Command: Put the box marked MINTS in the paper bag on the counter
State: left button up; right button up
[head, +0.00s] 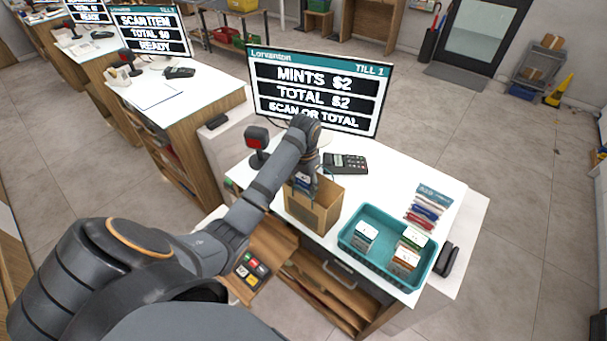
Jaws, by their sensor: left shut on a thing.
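The brown paper bag (326,208) stands upright and open at the front of the white counter (375,192). My left gripper (304,172) points down over the bag's mouth. It is shut on a small dark blue and white box (303,181) at the level of the bag's rim. The lettering on this box is too small to read, so I cannot confirm that it is the MINTS box. The lower part of the box seems hidden by the bag. The till screen (318,90) reads "MINTS $2" and "TOTAL $2". My right gripper is not in view.
A teal basket (349,246) with several small boxes stands right of the bag. A card reader (346,163) lies behind the bag, and a red-and-black scanner (257,140) stands to its left. A rack of coloured packets (428,207) is behind the basket.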

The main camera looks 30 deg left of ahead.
pick_arm(q)
jog(key=shift+s+f, duration=0.15)
jog(key=o, duration=1.3)
